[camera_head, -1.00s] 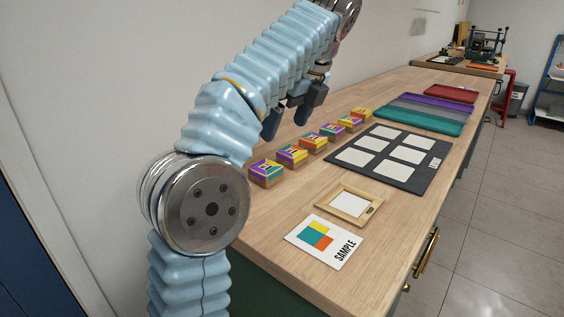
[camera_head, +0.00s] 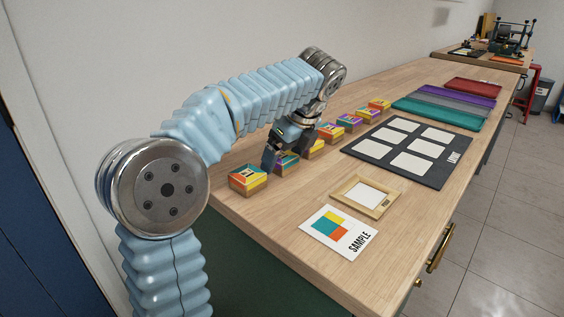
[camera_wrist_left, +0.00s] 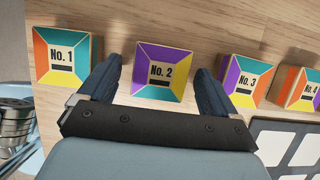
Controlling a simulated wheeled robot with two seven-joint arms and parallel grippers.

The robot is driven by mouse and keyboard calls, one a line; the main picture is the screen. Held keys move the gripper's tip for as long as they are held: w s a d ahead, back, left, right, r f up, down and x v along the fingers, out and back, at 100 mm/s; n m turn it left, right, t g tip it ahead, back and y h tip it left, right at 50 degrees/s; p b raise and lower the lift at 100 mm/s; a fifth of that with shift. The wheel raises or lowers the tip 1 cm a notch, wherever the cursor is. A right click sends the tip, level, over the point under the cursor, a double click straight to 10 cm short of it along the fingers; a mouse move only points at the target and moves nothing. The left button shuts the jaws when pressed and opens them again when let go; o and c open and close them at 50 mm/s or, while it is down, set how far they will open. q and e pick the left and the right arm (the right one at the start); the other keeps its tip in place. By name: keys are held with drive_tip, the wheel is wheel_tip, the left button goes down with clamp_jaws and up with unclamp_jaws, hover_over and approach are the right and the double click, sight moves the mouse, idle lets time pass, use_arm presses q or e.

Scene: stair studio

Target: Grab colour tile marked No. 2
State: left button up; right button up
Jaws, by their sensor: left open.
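In the head view the tile (camera_head: 286,164) is partly hidden by my left gripper. My left gripper (camera_wrist_left: 158,88) is open, with one dark finger on each side of tile No. 2. I cannot tell whether the fingers touch it. In the head view the left gripper (camera_head: 276,153) points down at the row of tiles. My right gripper is not in view.
Tile No. 1 (camera_wrist_left: 65,57) and tile No. 3 (camera_wrist_left: 246,80) stand close on either side; tile No. 4 (camera_wrist_left: 300,88) is beyond. A black board (camera_head: 376,165) with pale squares, a wooden frame (camera_head: 349,187) and a SAMPLE card (camera_head: 321,245) lie in front. Coloured trays (camera_head: 437,114) lie farther back.

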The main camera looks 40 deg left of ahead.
use_arm(q)
drive_tip(key=shift+a+f, duration=0.1)
drive_tip(key=shift+f, duration=0.15)
drive_tip(key=c, duration=1.1)
drive_tip(key=shift+r, duration=0.15)
